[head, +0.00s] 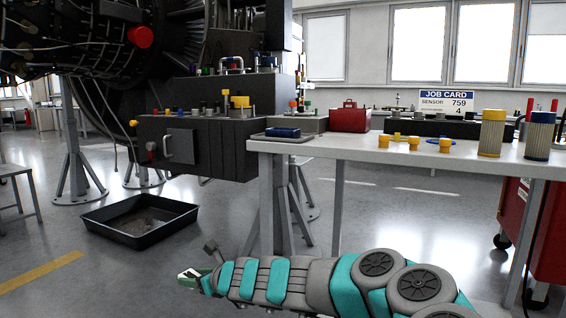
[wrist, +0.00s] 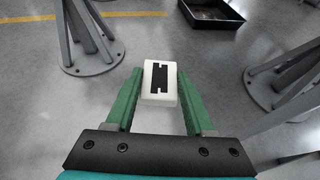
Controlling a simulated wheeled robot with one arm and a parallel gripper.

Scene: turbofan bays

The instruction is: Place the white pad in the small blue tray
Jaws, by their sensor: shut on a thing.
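The white pad (wrist: 158,100) is a small white block with a black marking on its face. It sits between the green fingers of my gripper (wrist: 159,82) in the wrist view, and the gripper is shut on it. In the head view my gripper (head: 190,277) is low over the floor, below table height, and the pad is too small there to make out clearly. A small blue tray-like item (head: 283,132) lies at the left end of the white table, on a flat grey tray (head: 262,137). My gripper is well apart from it.
The white table (head: 400,153) also holds a red box (head: 350,118), yellow pieces (head: 414,143), a blue ring (head: 439,141) and two canisters (head: 492,133). A black drip pan (head: 140,218) lies on the floor. Stand legs (head: 74,150) and a red cabinet (head: 530,225) are nearby.

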